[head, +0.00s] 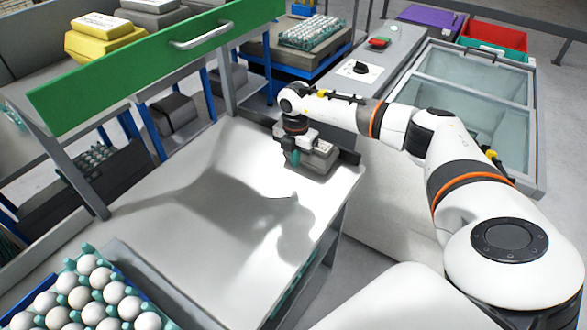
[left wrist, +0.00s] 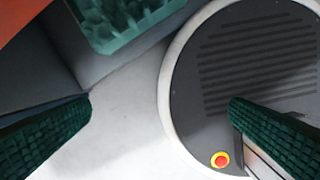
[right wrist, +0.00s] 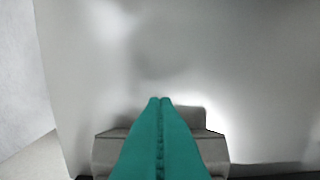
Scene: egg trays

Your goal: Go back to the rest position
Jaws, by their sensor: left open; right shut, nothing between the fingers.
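My right arm reaches across the table in the head view. Its gripper (head: 294,155) is over the far right corner of the worktable (head: 190,215), right by a grey box (head: 322,160). In the right wrist view its teal fingers (right wrist: 160,100) are pressed together with nothing between them. The grey box (right wrist: 208,145) shows behind and beside them; I cannot tell whether they touch it. My left gripper (left wrist: 163,102) shows only in the left wrist view. Its dark green fingers are wide apart and empty, above a pale floor.
White eggs in a teal tray (head: 88,252) stand at the table's near left. A green panel with a handle (head: 150,60) borders the far left. A glass-topped cabinet (head: 470,80) stands at the right. In the left wrist view a teal tray (left wrist: 125,22) is at the top. The table's middle is clear.

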